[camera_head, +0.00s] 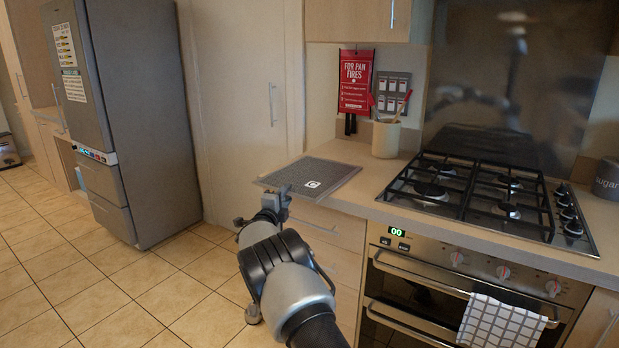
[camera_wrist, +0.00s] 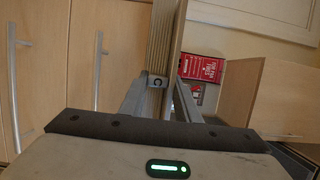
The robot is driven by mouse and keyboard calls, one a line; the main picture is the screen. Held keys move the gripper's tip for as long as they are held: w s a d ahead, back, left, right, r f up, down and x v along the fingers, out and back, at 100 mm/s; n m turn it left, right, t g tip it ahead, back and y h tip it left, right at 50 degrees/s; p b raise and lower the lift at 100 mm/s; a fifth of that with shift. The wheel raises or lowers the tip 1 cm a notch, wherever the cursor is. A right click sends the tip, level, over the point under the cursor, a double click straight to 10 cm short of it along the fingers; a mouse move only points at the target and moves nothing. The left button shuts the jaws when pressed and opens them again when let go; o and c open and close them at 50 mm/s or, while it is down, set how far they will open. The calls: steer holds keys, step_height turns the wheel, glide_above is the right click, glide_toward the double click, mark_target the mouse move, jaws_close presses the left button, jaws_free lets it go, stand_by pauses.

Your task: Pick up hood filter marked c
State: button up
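My gripper (camera_head: 282,194) is at the panel's near left edge. In the wrist view its fingers (camera_wrist: 164,96) stand apart, one to each side of the panel's edge. I cannot tell whether they touch it.
The counter (camera_head: 348,196) carries a utensil pot (camera_head: 385,139) behind the filter and a gas hob (camera_head: 475,191) to the right. A red sign (camera_head: 356,80) hangs on the wall. The fridge (camera_head: 132,110) stands left. Tiled floor (camera_head: 120,275) in front of it is clear.

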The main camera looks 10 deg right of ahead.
steer(key=shift+r, duration=0.1)
jaws_close()
step_height(320, 180, up, 10)
steer(key=shift+p, duration=1.05)
